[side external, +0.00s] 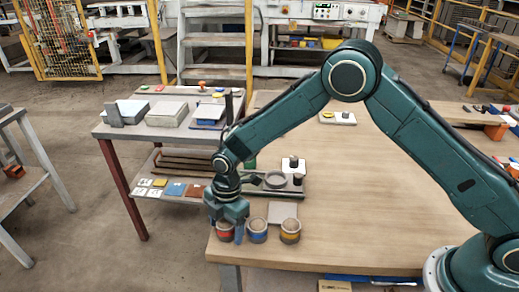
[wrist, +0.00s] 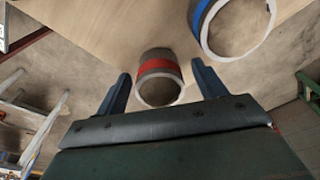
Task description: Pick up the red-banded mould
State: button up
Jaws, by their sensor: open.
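The red-banded mould (side external: 224,233) is a short hollow cylinder, grey with a red band, near the table's front left corner. In the wrist view the red-banded mould (wrist: 157,68) shows its pale ring end between the two blue fingers. My gripper (side external: 226,222) is low at this mould and partly hides it in the side view. In the wrist view my gripper (wrist: 161,72) is open, one finger on each side of the mould, with a gap visible on both sides.
A blue-banded mould (side external: 257,232), also in the wrist view (wrist: 232,22), stands close to the right of the red-banded one. The wooden table (side external: 360,200) is clear to the right.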

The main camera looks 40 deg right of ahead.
aim_at(225, 222)
jog(key=shift+r, duration=0.1)
jog(key=c, duration=1.4)
jog(key=shift+o, duration=0.2)
notch_tip(225, 222, up, 20)
dwell(0.5)
